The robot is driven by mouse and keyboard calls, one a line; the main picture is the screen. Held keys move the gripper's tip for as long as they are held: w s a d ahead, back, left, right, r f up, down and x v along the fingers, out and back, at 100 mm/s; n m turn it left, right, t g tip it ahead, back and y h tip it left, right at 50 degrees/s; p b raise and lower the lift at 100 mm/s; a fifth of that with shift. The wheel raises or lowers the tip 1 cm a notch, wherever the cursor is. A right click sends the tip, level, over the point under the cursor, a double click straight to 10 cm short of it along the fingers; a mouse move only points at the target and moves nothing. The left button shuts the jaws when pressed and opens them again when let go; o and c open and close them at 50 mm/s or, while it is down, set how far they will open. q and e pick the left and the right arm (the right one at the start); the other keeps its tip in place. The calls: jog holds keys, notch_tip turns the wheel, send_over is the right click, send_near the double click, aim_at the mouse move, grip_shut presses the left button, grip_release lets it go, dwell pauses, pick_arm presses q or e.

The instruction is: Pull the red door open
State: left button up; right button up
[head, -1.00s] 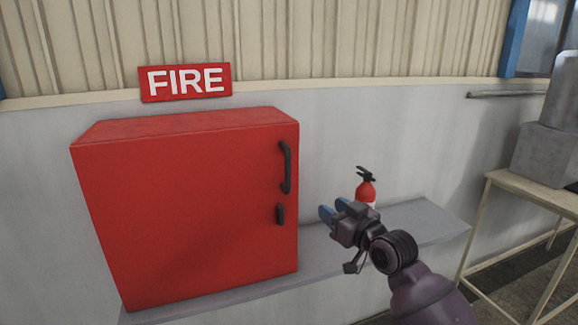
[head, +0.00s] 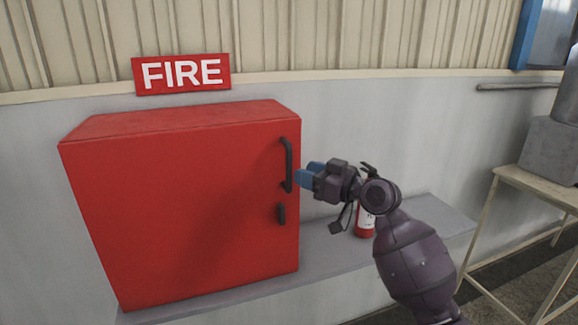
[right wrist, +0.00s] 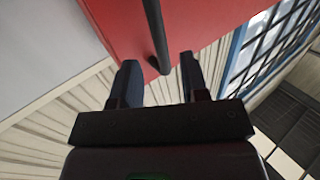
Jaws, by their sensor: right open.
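The red door (head: 185,210) is the front of a red cabinet on a grey shelf and looks closed. Its dark vertical handle (head: 288,165) is near the right edge, with a smaller dark latch (head: 281,214) below. My right gripper (head: 304,177) is just right of the handle, its blue fingers pointing at it. In the right wrist view the open fingers (right wrist: 160,80) point toward the red door (right wrist: 200,25), and the handle (right wrist: 157,40) runs down to between the fingertips. I cannot tell if they touch it. My left gripper is not in view.
A red fire extinguisher (head: 365,222) stands on the grey shelf (head: 425,222), partly hidden behind my right arm. A red FIRE sign (head: 181,73) is on the wall above the cabinet. A table (head: 540,188) with grey metal objects stands at the right.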

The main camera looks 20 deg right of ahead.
aim_at(289, 186)
jog(key=x, duration=0.5)
jog(key=shift+w+a, duration=0.25)
jog(key=shift+w, duration=0.1)
grip_shut()
